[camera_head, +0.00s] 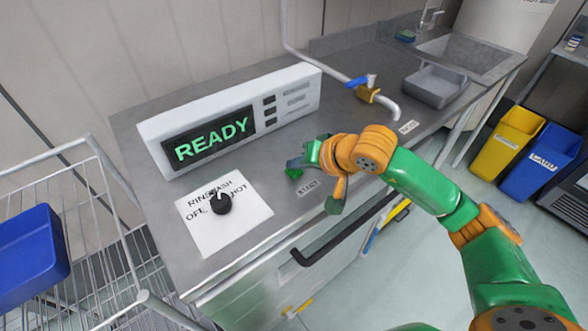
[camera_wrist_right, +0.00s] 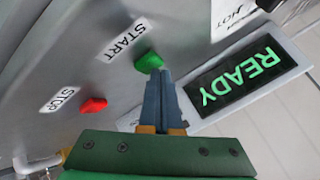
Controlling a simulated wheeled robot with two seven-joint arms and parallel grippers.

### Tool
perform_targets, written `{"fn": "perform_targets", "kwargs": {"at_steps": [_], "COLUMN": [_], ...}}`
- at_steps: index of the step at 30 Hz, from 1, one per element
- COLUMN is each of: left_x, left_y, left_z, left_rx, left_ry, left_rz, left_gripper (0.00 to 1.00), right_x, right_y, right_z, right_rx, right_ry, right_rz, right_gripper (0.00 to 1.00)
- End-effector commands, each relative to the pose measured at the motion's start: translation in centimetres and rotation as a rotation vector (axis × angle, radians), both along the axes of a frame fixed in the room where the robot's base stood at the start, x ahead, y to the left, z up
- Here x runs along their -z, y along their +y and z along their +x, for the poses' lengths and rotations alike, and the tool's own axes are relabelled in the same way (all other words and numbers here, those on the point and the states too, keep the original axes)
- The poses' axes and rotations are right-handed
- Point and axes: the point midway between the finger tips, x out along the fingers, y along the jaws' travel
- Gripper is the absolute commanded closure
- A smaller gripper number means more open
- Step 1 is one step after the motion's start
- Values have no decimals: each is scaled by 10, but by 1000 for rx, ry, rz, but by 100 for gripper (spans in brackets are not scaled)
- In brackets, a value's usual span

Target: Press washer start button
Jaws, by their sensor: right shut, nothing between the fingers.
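The washer's green start button (camera_head: 294,173) sits on the grey metal top beside the START label (camera_head: 307,187). In the right wrist view the green button (camera_wrist_right: 149,62) lies just beyond the tips of my right gripper (camera_wrist_right: 160,75). My right gripper (camera_head: 304,168) is shut and empty, its narrow fingers together, and comes in over the counter from the right. I cannot tell whether the fingertips touch the button. The red stop button (camera_wrist_right: 93,105) stands beside the STOP label (camera_wrist_right: 63,99). The display (camera_head: 212,137) reads READY. My left gripper is out of view.
A black dial (camera_head: 220,203) on a white plate stands at the front left of the counter. Yellow (camera_head: 505,140) and blue (camera_head: 541,160) bins stand on the floor. A wire cart (camera_head: 95,215) is at left.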

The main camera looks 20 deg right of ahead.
Motion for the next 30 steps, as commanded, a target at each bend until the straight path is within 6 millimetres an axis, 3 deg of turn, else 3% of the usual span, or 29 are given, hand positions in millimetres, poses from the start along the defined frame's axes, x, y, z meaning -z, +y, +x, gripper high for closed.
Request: {"fn": "perform_targets", "kwargs": {"at_steps": [18,30], "left_x": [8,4], "left_y": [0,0], "left_z": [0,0], "left_rx": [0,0], "left_ry": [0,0], "left_rz": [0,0], "left_gripper": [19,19], "right_x": [6,0], "right_y": [0,0], "right_z": [0,0], "right_rx": [1,-1], "right_ry": [0,0], "right_rz": [-1,-1], "right_gripper": [100,100]}}
